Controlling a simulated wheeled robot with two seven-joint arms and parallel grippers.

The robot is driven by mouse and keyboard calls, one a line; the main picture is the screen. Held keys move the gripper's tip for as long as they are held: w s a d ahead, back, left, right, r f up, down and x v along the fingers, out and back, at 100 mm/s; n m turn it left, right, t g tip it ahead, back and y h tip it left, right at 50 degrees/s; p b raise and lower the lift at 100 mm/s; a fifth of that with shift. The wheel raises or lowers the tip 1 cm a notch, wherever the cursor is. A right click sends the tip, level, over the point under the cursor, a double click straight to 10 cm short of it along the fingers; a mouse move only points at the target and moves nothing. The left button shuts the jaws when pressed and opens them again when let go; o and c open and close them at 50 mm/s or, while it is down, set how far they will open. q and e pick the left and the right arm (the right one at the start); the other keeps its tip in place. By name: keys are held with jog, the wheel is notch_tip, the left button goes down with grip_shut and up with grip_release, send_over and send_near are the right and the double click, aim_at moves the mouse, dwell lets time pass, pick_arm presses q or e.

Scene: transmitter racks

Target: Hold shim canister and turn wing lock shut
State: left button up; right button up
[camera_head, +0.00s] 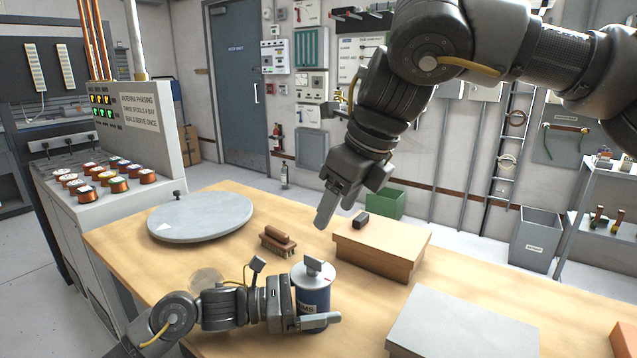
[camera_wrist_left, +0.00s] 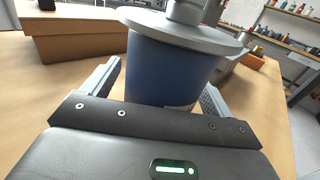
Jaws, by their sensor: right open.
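The shim canister (camera_head: 313,300) is a blue can with a grey lid and a pale label. It stands upright on the wooden bench, and its blue side fills the middle of the left wrist view (camera_wrist_left: 170,70). The grey wing lock (camera_head: 314,265) sticks up from the lid, with a small red mark beside it. My left gripper (camera_head: 315,322) has a finger on either side of the can. In the left wrist view a gap shows between the left finger and the can. My right gripper (camera_head: 352,197) is open and empty, above and behind the can.
A wooden box (camera_head: 380,252) with a small dark block on it stands behind right of the can. A flat grey slab (camera_head: 465,325) lies at the front right.

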pick_arm(q)
jog(key=a, duration=0.3)
jog(key=s+a, duration=0.1)
jog(key=a, duration=0.6)
jog(key=shift+s+a, duration=0.2)
jog(key=shift+a, duration=0.1)
jog(key=shift+s+a, duration=0.15)
jog(key=shift+a, duration=0.55)
